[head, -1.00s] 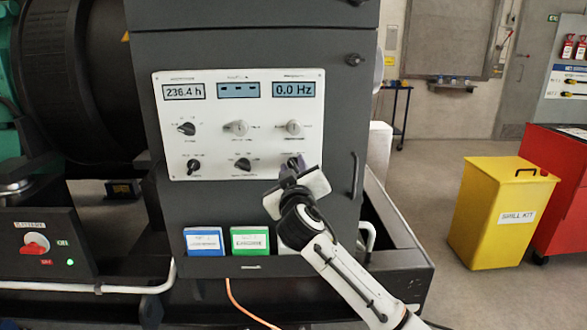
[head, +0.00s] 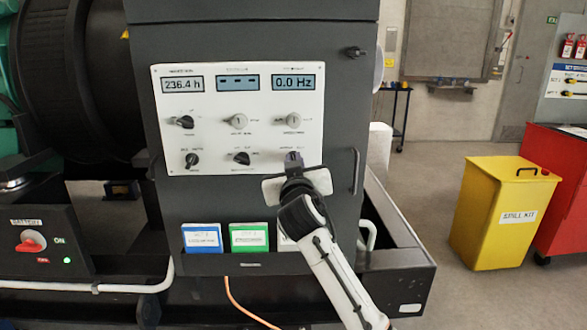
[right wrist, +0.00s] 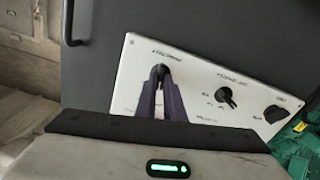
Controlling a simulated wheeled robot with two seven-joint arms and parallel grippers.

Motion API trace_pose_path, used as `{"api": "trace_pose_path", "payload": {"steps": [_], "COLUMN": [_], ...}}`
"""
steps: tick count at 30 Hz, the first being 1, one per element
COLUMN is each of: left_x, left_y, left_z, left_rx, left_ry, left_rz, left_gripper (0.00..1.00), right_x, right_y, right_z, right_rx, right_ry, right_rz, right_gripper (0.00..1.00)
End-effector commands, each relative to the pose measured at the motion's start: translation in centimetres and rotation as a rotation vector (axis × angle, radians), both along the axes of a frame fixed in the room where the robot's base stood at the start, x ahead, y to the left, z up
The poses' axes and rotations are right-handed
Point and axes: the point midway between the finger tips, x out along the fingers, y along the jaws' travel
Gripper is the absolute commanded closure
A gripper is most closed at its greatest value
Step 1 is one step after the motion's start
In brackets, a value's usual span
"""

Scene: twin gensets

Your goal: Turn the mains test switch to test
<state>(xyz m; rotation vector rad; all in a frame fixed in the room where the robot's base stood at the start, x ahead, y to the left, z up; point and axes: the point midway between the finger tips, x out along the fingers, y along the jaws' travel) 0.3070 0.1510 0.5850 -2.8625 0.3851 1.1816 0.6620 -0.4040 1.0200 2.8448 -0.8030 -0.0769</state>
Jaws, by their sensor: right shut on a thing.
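The white control panel (head: 215,145) is on the dark cabinet front, with three displays above two rows of knobs. My right gripper (head: 293,158) is at the panel's lower right corner, its fingers pointing at the panel. In the right wrist view its purple-grey fingers (right wrist: 160,92) are shut on a dark switch knob (right wrist: 161,70) under a small label I cannot read clearly. This is the lower right switch; in the head view the fingers hide most of it, so its pointer position cannot be told. My left gripper is not in view.
Another black knob (head: 241,158) sits left of the gripped switch. A cabinet handle (head: 356,171) is to the right. Blue (head: 202,238) and green (head: 249,237) document holders are below. A battery switch (head: 31,241) is at far left, a yellow spill kit bin (head: 502,212) at right.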

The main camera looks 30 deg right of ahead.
Motion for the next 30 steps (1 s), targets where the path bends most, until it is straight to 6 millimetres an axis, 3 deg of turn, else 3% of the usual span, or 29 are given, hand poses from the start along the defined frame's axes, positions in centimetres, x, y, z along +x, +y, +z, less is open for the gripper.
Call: {"api": "trace_pose_path", "payload": {"steps": [18, 30], "left_x": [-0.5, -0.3], "left_y": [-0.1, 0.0], "left_z": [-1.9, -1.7], "left_rx": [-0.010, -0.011], "left_ry": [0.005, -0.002], "left_rz": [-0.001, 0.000], "left_gripper": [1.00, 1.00], "right_x": [-0.1, -0.2], "right_y": [-0.2, -0.3], "right_z": [-0.2, -0.1], "right_rx": [0.466, 0.606], "right_ry": [-0.282, -0.371], "right_rz": [0.000, -0.001], "right_gripper": [1.00, 1.00]}}
